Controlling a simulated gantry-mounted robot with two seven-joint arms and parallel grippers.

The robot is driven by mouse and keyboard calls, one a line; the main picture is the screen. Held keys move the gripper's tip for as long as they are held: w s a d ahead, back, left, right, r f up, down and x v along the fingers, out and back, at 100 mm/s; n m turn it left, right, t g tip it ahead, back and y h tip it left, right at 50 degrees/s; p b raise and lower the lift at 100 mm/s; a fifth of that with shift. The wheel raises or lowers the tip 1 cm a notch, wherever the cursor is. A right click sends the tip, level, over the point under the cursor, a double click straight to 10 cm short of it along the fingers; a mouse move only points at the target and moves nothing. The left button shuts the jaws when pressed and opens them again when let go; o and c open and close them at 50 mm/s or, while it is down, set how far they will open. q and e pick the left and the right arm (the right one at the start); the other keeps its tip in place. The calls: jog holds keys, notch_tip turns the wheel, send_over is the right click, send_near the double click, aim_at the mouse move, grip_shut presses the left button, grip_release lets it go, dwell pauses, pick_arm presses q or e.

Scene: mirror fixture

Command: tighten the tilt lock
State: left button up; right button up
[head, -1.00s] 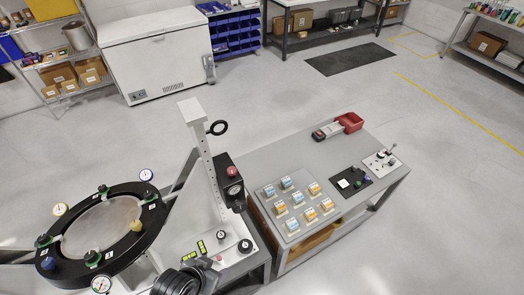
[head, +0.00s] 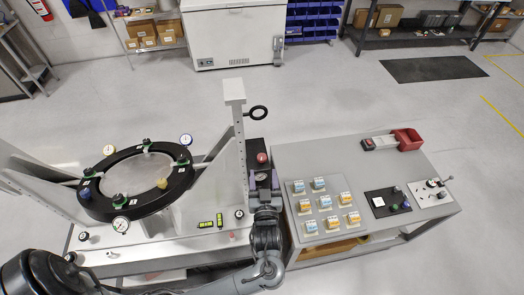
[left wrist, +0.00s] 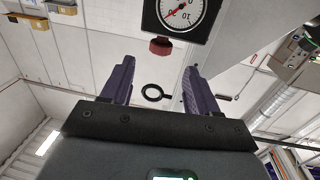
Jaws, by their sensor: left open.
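The mirror fixture's black ring frame (head: 97,206) holds a round disc, with green-based knobs and dial gauges around its rim. An upright post (head: 238,130) carries a black ring handle (head: 258,113) on its side. No readable label shows which part is the tilt lock. My left gripper (head: 263,181) is beside the post, over the box with the red button (head: 262,158). In the left wrist view my gripper (left wrist: 157,85) is open and empty. The ring handle (left wrist: 153,92) shows between its purple fingers, apart from them. My right gripper is not in view.
A pressure gauge (left wrist: 182,12) and a red button (left wrist: 161,46) are close above the fingers in the wrist view.

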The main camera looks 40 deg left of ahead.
aim_at(262, 155)
pick_arm(q)
jog(key=p+x, duration=0.2)
jog(key=x, duration=0.6)
jog(key=shift+w+a+r, duration=0.1)
jog(key=shift+w+a, duration=0.1)
jog(key=shift+w, duration=0.05)
jog(key=shift+p+x, duration=0.4)
jog(key=shift+x, duration=0.45)
jog(key=shift+c, duration=0.2)
jog(key=c, duration=0.9)
